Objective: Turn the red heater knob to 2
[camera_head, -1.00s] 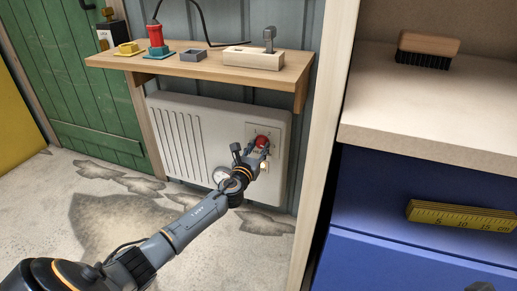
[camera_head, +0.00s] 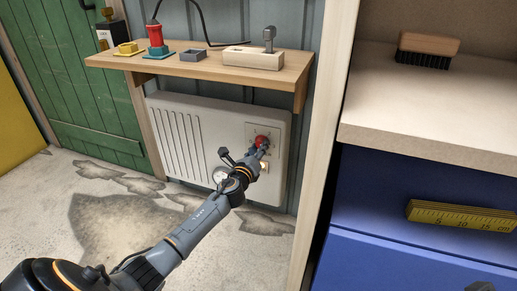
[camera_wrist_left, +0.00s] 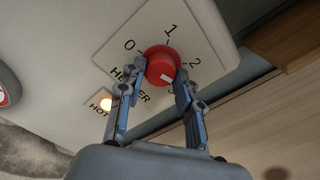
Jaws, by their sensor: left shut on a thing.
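The red heater knob (camera_head: 261,141) sits on a pale plate on the white heater (camera_head: 205,112). In the left wrist view the knob (camera_wrist_left: 159,58) stands between the printed numbers 0, 1 and 2. A short white mark (camera_wrist_left: 168,77) shows on its face, low and to the right; I cannot tell exactly which number it points at. My left gripper (camera_head: 262,150) is shut on the knob, with one finger on each side, as the left wrist view (camera_wrist_left: 157,78) shows. The lower plate is partly hidden by the fingers.
A lit lamp (camera_wrist_left: 105,104) marked HOT is left of the fingers. A wooden shelf (camera_head: 195,68) with small devices is above the heater. A wooden post (camera_head: 327,130) and blue cabinet (camera_head: 420,215) stand to the right. The floor in front is clear.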

